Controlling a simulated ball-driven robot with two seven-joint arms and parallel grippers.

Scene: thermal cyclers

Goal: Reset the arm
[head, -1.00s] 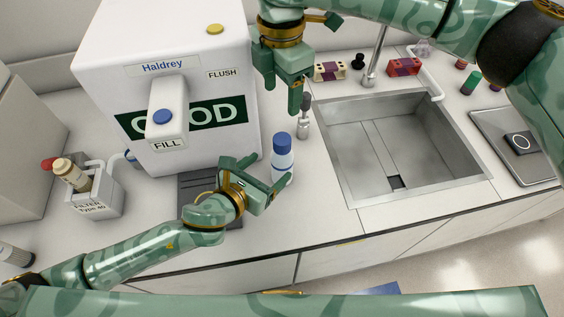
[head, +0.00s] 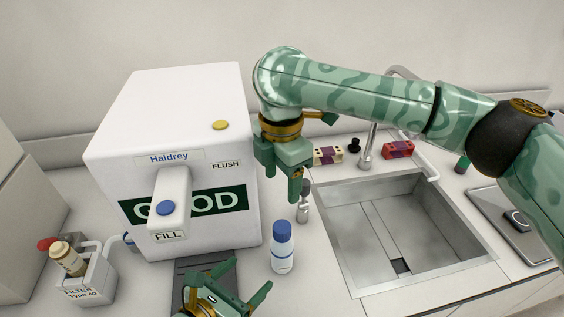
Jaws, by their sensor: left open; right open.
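My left gripper (head: 237,292) is low in the head view, in front of the white Haldrey machine (head: 165,110). It is open and empty, with a gap between it and the blue-capped bottle (head: 283,255) to its right. My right gripper (head: 282,182) points down beside the machine's right side, above the counter. Its jaws are open and I see nothing held in them. The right arm (head: 365,88) reaches across from the right edge. Most of my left arm is below the frame.
A sink (head: 392,230) with a tap (head: 370,145) fills the right of the counter. A small grey-white device (head: 304,205) stands behind the bottle. A filter holder (head: 88,278) is at left. A red rack (head: 398,149) and a cream rack (head: 328,155) stand behind the sink. A metal tray (head: 515,230) is at far right.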

